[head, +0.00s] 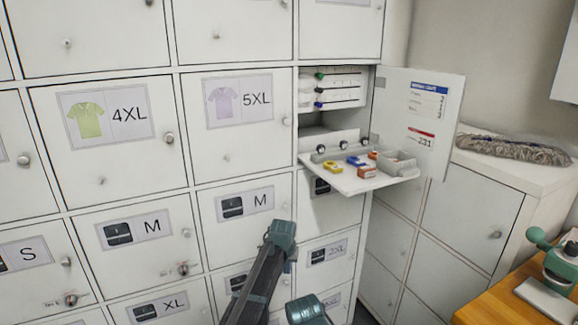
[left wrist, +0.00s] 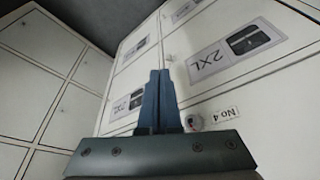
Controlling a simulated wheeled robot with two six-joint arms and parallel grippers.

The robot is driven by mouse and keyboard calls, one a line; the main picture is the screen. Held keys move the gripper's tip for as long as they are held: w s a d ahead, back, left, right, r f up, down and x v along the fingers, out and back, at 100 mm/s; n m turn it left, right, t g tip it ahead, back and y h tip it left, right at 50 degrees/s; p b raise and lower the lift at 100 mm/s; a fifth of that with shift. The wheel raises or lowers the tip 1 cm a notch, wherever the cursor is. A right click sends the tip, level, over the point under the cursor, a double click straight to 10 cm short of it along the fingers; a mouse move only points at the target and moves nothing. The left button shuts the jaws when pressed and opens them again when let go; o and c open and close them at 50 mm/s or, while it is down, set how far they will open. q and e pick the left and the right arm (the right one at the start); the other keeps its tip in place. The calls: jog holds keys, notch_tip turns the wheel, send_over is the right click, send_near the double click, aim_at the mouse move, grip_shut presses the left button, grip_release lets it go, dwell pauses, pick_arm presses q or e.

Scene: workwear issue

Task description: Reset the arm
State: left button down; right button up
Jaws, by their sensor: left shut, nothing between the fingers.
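My left arm reaches up from the bottom of the head view, in front of the lower locker doors. My left gripper (head: 282,232) is at its upper end. In the left wrist view the gripper (left wrist: 160,72) has its two dark fingers together, with nothing between them. The locker doors behind it appear upside down there. My right gripper is not in view.
An open locker has a fold-down shelf (head: 346,184) with small coloured items and a grey tray (head: 397,166). Its door (head: 424,110) swings out to the right. A white cabinet (head: 468,212) and a wooden table (head: 500,309) stand at the right.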

pick_arm(q)
jog(key=s+a+n+g, duration=0.1)
jog(key=s+a, duration=0.5)
jog(key=s, duration=0.4)
jog(key=s+a+f+g, duration=0.1)
jog(key=s+a, duration=0.4)
jog(key=s, duration=0.4)
jog(key=s+a+n+g, duration=0.1)
jog(key=s+a, duration=0.5)
jog(key=s, duration=0.4)
jog(key=s+d+r+m+g+y+p, duration=0.1)
jog(key=s+d+r+m+p, duration=0.3)
jog(key=d+r+p, duration=0.5)
jog(key=shift+s+d+r+y, duration=0.25)
jog(key=shift+s+d+y, duration=0.15)
jog(key=shift+s+d, duration=0.55)
